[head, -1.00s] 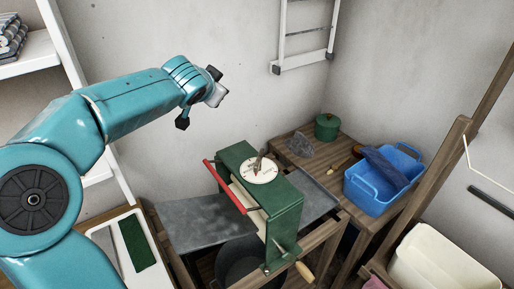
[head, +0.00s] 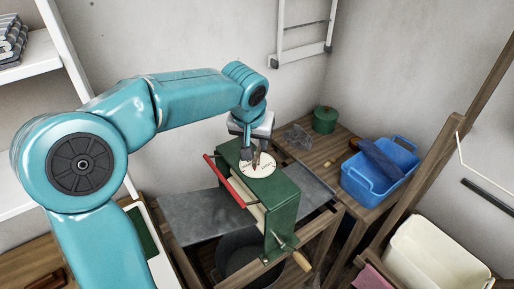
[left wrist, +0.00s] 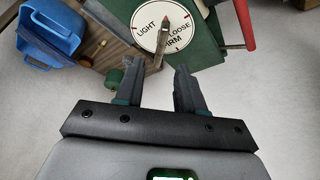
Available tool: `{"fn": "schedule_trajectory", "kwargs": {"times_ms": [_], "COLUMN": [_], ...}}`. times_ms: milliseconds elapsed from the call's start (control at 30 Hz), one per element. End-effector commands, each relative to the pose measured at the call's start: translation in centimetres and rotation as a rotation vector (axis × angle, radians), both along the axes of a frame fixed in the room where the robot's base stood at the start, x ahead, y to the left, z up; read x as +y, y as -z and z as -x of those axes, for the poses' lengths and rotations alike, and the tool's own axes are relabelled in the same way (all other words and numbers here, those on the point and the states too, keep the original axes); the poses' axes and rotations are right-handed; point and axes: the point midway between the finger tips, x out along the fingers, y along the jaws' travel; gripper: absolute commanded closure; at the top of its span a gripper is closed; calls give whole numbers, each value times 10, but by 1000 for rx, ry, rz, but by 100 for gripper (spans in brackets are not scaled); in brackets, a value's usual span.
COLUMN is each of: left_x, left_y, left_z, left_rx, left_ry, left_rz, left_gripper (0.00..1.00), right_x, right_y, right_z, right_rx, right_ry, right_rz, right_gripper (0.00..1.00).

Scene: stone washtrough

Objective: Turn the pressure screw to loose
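The green mangle press (head: 285,205) stands on a wooden frame. A white dial (head: 258,165) lies on its top, and in the left wrist view the dial (left wrist: 147,42) reads LIGHT, LOOSE and FIRM. The pressure screw (left wrist: 158,48) is a brown and grey handle standing up from the dial; I cannot tell which mark it is set to. My left gripper (head: 252,148) is just above the dial, pointing down. Its fingers are open and apart in the left wrist view, with the screw showing in line with the gap between them. My right gripper is out of view.
A red bar (head: 224,180) runs along the press's left side, and a crank with a wooden handle (head: 301,262) sticks out in front. A blue tub (head: 372,192), a green pot (head: 324,120) and a cream basin (head: 435,262) stand to the right.

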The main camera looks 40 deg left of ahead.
Motion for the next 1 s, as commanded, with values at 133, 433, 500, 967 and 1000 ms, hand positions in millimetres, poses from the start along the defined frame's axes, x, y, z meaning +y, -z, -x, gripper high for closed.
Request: {"fn": "schedule_trajectory", "kwargs": {"times_ms": [133,433,500,967,1000], "left_x": [6,11,11,11,11], "left_y": [28,56,57,56,56], "left_z": [-10,-21,-21,-21,-21], "left_rx": [4,-1,-1,-1,-1], "left_ry": [-2,0,0,0,1], "left_rz": [1,0,0,0,0], "left_gripper": [62,62,62,100,100], "right_x": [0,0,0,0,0], "right_y": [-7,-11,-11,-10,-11], "right_z": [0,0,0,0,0], "right_rx": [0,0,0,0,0], "right_ry": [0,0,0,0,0], "right_rz": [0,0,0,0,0], "right_gripper": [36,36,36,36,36]}}
